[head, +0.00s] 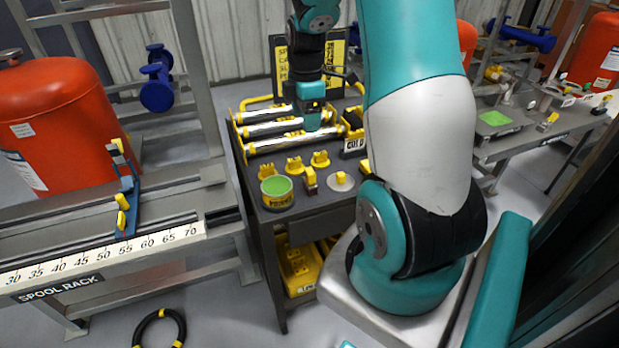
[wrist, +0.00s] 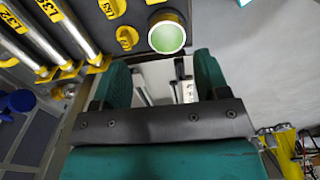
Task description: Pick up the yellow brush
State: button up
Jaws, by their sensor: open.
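A small piece with a yellow top and a dark reddish lower part (head: 310,180) stands on the dark bench, just right of a green-topped can (head: 277,191). It may be the yellow brush, but it is too small to tell. I cannot make out a brush in the wrist view. My gripper (head: 312,118) is above the bench, over the right part of the metal tubes, behind that piece. In the wrist view my gripper (wrist: 162,78) has its teal fingers apart with nothing held. The can (wrist: 167,35) shows beyond the fingers there.
Metal tubes (head: 275,128) with yellow ends lie on the bench. Several yellow pieces (head: 294,165) and a pale disc with a yellow grip (head: 342,182) stand nearby. A spool rack (head: 105,255) is at left. A black hose ring (head: 160,330) lies on the floor.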

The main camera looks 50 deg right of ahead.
jog(key=p, duration=0.2)
send_over(310, 171)
notch_tip(310, 171, down, 12)
jog(key=shift+s+r, duration=0.1)
jog(key=shift+f+p, duration=0.65)
jog(key=shift+f, duration=2.35)
jog(key=c, duration=1.1)
notch_tip(310, 171, up, 20)
jog(key=b, duration=0.2)
jog(key=o, duration=0.3)
jog(key=shift+c, duration=0.6)
